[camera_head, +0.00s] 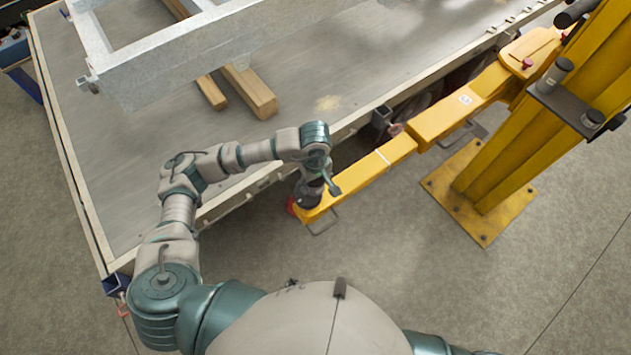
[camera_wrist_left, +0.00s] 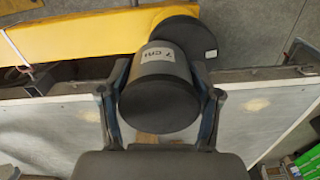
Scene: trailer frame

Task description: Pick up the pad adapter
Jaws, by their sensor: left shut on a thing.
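The pad adapter (camera_wrist_left: 160,92) is a dark grey cylinder with a white "7 cm" label on its side. My left gripper (camera_wrist_left: 162,105) is shut on it, with one finger on each side, in the left wrist view. In the head view my left gripper (camera_head: 316,178) is at the end of the yellow lift arm (camera_head: 353,178), beside the trailer edge. There the adapter is mostly hidden by the gripper. A black round pad (camera_wrist_left: 190,38) lies just behind the adapter in the wrist view; I cannot tell whether they touch. My right gripper is out of view.
The trailer bed (camera_head: 110,150) carries a metal frame (camera_head: 180,62) and wooden beams (camera_head: 248,92). A yellow post (camera_head: 540,110) stands at right, with dark cylinders (camera_head: 556,76) on a bracket. The floor in front of the lift arm is clear.

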